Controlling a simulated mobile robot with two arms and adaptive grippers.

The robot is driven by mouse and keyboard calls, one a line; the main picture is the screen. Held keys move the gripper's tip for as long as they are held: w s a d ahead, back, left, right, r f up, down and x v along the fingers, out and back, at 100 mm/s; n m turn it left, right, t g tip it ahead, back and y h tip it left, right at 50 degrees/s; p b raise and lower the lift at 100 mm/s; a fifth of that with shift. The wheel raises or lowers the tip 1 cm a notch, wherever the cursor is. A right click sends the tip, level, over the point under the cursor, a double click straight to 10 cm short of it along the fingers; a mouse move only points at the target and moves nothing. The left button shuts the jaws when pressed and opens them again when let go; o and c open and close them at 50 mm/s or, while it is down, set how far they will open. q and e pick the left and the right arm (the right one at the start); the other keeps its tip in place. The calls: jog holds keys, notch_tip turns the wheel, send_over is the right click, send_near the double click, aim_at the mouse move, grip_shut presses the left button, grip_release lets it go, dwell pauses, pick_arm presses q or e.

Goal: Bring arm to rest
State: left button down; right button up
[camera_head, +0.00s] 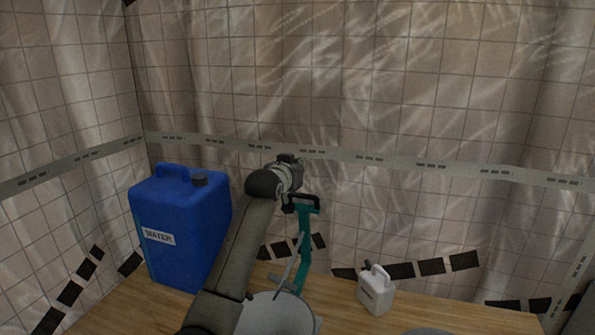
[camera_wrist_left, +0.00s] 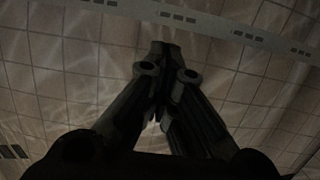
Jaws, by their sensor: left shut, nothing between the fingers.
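My left arm (camera_head: 238,245) rises from the bottom of the head view, its wrist (camera_head: 285,176) raised in front of the tiled wall. Its fingers are mostly hidden behind the wrist there. In the left wrist view my left gripper (camera_wrist_left: 160,50) is shut and empty, its fingertips together against a backdrop of tiled wall. My right gripper is in neither view.
A blue water canister (camera_head: 185,218) stands left of the arm on the wooden top (camera_head: 345,322). A teal upright tool (camera_head: 305,245) with a black handle stands behind a pale round vessel (camera_head: 275,314), close to the wrist. A small white jug (camera_head: 376,292) stands right.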

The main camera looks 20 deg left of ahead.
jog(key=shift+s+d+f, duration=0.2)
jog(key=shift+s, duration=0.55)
